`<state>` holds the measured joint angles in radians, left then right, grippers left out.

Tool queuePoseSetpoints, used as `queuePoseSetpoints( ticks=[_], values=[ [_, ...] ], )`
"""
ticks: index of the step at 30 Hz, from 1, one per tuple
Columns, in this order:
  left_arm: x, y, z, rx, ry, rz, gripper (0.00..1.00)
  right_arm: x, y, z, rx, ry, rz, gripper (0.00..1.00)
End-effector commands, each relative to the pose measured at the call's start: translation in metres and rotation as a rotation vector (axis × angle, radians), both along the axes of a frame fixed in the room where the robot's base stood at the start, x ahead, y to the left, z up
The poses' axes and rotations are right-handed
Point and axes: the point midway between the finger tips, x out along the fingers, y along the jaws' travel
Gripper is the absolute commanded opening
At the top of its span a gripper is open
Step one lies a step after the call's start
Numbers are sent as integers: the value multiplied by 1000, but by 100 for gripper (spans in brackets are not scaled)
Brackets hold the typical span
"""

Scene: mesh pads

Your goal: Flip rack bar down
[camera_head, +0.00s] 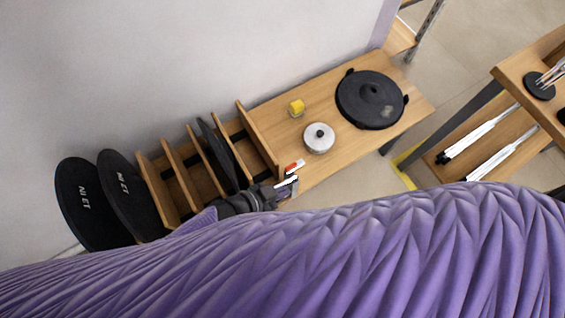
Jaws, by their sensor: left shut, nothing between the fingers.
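The wooden rack (257,138) stands at the left end of a low wooden table. It has several upright dividers, and one black round plate (216,153) stands in a slot between them. A rack bar cannot be made out clearly; the near side of the rack is partly hidden by my purple-sleeved arm. My left gripper (293,183) is shut and empty at the near right corner of the rack, close to the table's front edge. Whether it touches the rack cannot be told. My right gripper is not in view.
A large black lid (371,99), a small silver lid (319,138) and a yellow object (296,107) lie on the table (415,108). Two black discs (88,203) stand left of the rack. A second shelf unit (515,75) stands at the right; a wall is behind.

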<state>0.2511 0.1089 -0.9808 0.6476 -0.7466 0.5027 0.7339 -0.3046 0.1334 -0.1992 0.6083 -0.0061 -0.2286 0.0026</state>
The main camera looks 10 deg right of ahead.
Motion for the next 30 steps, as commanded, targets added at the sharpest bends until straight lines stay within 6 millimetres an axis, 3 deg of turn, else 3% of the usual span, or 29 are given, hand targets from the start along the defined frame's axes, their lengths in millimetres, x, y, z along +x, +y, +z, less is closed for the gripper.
queuePoseSetpoints(
  ticks=[1, 3, 7, 12, 30],
  values=[
    [-1, 6, 24, 1, -5, 0, 0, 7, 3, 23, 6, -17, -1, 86],
    [-4, 14, 41, -2, -6, -1, 0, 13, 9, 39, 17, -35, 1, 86],
    [-9, 27, 68, -5, -7, -2, 0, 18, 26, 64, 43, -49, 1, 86],
    [-13, 40, 89, -8, -5, -2, 0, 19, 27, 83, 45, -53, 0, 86],
    [-15, 44, 93, -9, -5, 4, 0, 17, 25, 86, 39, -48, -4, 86]
  ],
)
